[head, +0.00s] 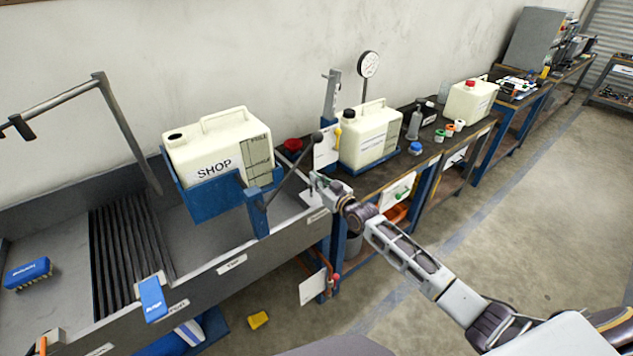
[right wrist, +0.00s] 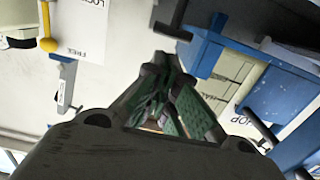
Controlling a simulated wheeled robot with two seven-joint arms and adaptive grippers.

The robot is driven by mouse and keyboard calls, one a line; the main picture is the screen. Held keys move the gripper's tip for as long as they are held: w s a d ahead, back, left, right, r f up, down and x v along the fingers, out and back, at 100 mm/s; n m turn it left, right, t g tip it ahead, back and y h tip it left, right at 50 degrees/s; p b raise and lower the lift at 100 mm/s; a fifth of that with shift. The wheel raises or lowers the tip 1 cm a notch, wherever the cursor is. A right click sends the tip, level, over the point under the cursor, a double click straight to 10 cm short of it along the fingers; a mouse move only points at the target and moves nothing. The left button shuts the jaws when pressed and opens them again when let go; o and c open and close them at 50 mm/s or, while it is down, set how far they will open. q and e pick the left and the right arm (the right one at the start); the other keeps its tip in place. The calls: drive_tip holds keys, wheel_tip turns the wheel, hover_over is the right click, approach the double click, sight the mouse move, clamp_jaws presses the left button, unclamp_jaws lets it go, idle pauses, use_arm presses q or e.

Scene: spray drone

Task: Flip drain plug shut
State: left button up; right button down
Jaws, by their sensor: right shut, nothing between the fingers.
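My right gripper (head: 318,184) is at the right end of the grey sink (head: 215,285), close to the lever on the blue cradle. In the right wrist view its fingers (right wrist: 163,62) are shut together with nothing between them. The dark lever (head: 290,170) has a black ball end and slants up toward a white sign; contact with my gripper cannot be told. I cannot make out the drain plug for certain. An orange-ended part (head: 43,344) is cut off at the lower left of the sink. My left gripper is not in view.
The SHOP jug (head: 217,141) rests in the blue cradle (head: 212,193) over the sink. Another jug (head: 370,137) stands on the bench at right. A faucet pipe (head: 122,130) rises at left. A blue brush (head: 28,273) lies in the sink. Open floor lies in front.

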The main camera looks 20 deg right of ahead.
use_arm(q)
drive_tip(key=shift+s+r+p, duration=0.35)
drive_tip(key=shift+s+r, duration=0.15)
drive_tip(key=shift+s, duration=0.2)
use_arm(e)
drive_tip(key=r+v, duration=0.2)
drive_tip(key=v, duration=0.8)
drive_tip(key=shift+s+r, duration=0.25)
idle(0.5)
